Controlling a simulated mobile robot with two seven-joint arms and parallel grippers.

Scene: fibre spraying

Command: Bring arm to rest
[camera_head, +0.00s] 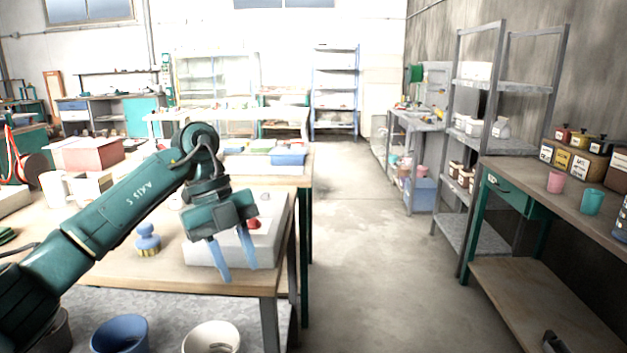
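My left arm comes in from the left over the wooden workbench (170,278). My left gripper (237,272) hangs at the bench's right part, its two blue fingers pointing down and apart, with nothing seen between them. It is in front of a white box-like tray (272,232) and hides part of it. A small red thing (253,224) shows at the tray, beside the fingers. A blue brush-like object (148,238) stands on the bench left of the gripper. My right gripper does not show.
Blue (120,335) and white (212,338) round containers sit below the bench top. A clear concrete aisle (365,260) runs right of the bench. A grey shelf rack (490,145) and a side table with a pink cup (556,182) and a teal cup (592,202) stand at right.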

